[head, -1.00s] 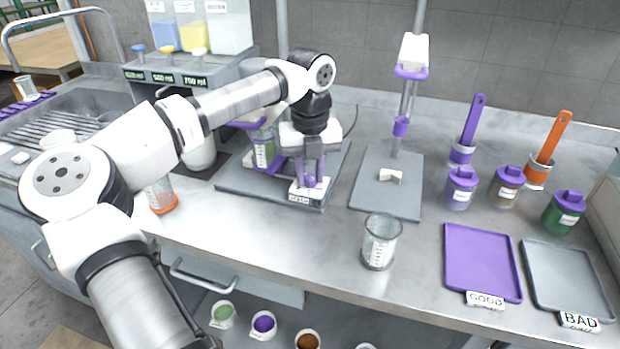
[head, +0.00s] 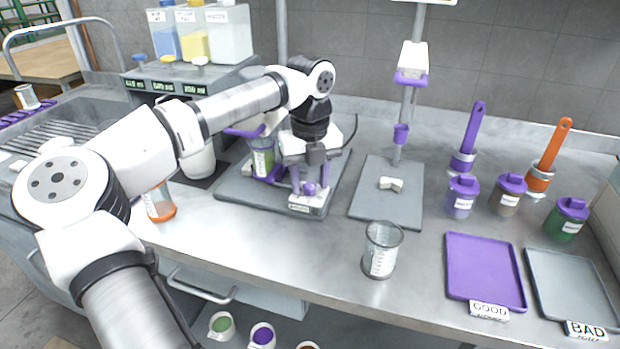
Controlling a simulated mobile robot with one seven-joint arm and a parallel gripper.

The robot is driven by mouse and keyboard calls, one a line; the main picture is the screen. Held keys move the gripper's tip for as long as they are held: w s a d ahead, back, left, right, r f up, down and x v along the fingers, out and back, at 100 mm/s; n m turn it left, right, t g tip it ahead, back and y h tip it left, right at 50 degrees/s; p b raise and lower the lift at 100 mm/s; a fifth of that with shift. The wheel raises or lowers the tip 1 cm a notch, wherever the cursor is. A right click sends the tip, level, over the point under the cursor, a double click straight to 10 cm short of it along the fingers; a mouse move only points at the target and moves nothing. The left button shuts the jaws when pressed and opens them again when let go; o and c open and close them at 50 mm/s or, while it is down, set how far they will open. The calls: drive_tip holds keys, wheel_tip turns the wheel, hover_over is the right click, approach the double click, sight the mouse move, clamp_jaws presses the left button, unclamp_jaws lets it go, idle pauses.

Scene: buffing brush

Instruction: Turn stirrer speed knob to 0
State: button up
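The stirrer (head: 316,205) stands on the grey mat at the back middle of the counter. Its purple speed knob (head: 309,188) sits on the small white box at the stirrer's front, above a small label or display too small to read. My gripper (head: 310,184) points down at the knob. Its purple fingers are spread apart, one on each side of the knob, with a gap visible between fingers and knob. The knob's pointer setting cannot be made out.
A glass beaker (head: 381,250) stands at the counter's front. A second grey mat (head: 385,205) with a stand is right of the stirrer. Purple (head: 484,270) and grey (head: 570,285) trays, lidded jars and brushes are further right. An orange-based bottle (head: 160,205) stands left.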

sight(310, 185)
idle(0.3)
wheel_tip(310, 185, up, 14)
drive_tip(key=shift+f+b, duration=0.1)
drive_tip(key=shift+b, duration=0.4)
